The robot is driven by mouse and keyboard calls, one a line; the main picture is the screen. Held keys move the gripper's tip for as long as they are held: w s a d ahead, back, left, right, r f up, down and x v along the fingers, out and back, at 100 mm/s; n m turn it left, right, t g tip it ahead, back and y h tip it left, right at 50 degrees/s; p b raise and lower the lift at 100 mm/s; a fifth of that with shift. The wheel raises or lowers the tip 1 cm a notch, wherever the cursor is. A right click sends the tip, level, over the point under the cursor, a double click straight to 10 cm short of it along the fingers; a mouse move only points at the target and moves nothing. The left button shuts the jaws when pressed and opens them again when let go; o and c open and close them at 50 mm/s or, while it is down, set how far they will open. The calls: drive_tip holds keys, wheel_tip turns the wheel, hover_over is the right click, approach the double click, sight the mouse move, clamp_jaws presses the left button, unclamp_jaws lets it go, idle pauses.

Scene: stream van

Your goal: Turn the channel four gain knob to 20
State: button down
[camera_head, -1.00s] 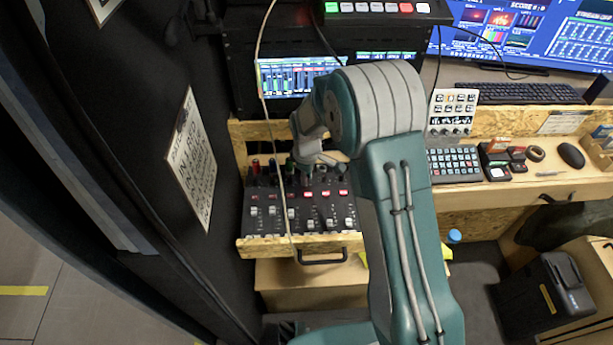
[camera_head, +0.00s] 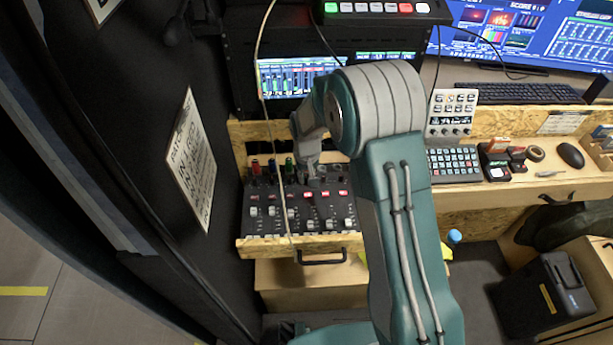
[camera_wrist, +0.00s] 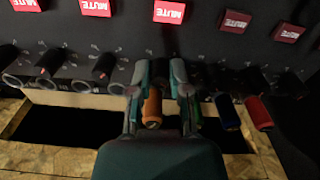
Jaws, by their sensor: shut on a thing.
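The mixer (camera_head: 278,222) lies in a wooden drawer tray, with rows of knobs at its back, red mute buttons and faders. In the wrist view it appears upside down. In the head view my gripper (camera_head: 314,180) reaches down onto the back of the mixer and hides this knob. I cannot read the gain setting or any channel number.
A cable (camera_head: 263,95) hangs in front of the mixer. A dark wall with a paper sheet (camera_head: 190,160) is at the left.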

sight(306, 176)
drive_tip(key=shift+s+f+m, duration=0.1)
drive_tip(key=shift+m, duration=0.7)
drive_tip(key=c, duration=0.6)
unclamp_jaws()
drive_tip(key=shift+a, duration=0.1)
drive_tip(key=shift+r, duration=0.25)
wheel_tip(306, 176, up, 11)
drive_tip(key=shift+r, duration=0.2)
